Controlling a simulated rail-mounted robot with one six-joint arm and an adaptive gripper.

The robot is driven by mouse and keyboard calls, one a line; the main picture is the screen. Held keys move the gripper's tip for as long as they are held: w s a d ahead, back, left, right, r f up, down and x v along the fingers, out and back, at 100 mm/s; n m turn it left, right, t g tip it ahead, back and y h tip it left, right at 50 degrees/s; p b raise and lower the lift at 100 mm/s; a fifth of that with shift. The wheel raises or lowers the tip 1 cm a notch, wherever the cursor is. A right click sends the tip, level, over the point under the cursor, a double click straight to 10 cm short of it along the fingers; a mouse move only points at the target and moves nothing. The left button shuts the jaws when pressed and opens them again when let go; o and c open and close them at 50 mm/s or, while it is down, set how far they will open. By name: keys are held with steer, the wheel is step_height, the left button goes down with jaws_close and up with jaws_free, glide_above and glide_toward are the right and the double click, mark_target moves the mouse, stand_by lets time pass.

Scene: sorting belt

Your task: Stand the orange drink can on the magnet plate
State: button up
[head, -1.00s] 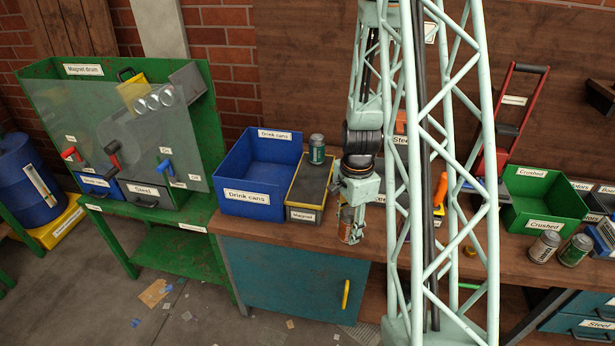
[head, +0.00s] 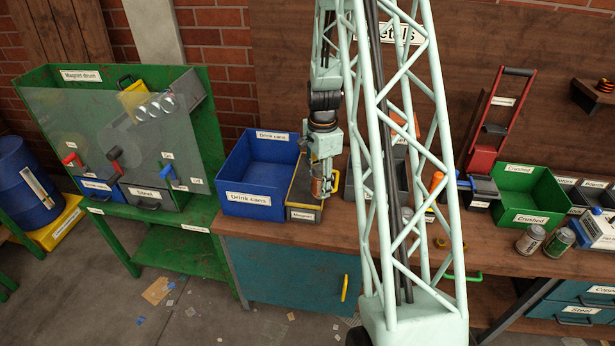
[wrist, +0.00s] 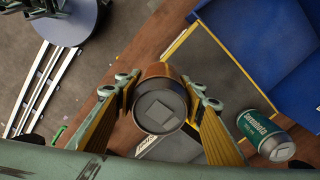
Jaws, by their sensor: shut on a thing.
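My gripper (head: 322,192) is shut on the orange drink can (head: 317,187), which is roughly upright. In the wrist view the can (wrist: 160,103) shows its silver end between the yellow finger pads. The magnet plate (head: 302,200), dark with yellow edges and a "Magnet" label, is right of the blue bin. The can is over or just in front of the plate's front right part; I cannot tell whether it touches. In the wrist view the plate's grey surface (wrist: 208,65) shows beyond the can.
The blue "Drink cans" bin (head: 248,202) adjoins the plate on the left. A yellow handle stands close to my gripper's right. A green "Crushed" bin (head: 526,217) and two cans (head: 530,240) are far right. The bench front between is mostly clear.

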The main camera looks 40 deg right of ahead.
stand_by(0.3)
steer(key=w+d, duration=0.2)
steer(key=w, duration=0.2)
steer(key=w+d+f+p, duration=0.1)
steer(key=w+d, duration=0.2)
steer(key=w, duration=0.2)
steer(key=w+d+p, duration=0.1)
steer(key=w+d, duration=0.1)
steer(key=w, duration=0.3)
steer(key=shift+d+f, duration=0.25)
steer(key=shift+d, duration=0.05)
steer(key=shift+f, duration=0.1)
steer(key=shift+f, duration=1.7)
steer(key=shift+f, duration=0.1)
steer(key=shift+o, duration=1.4)
steer(key=o, duration=0.5)
steer(key=shift+c, duration=0.2)
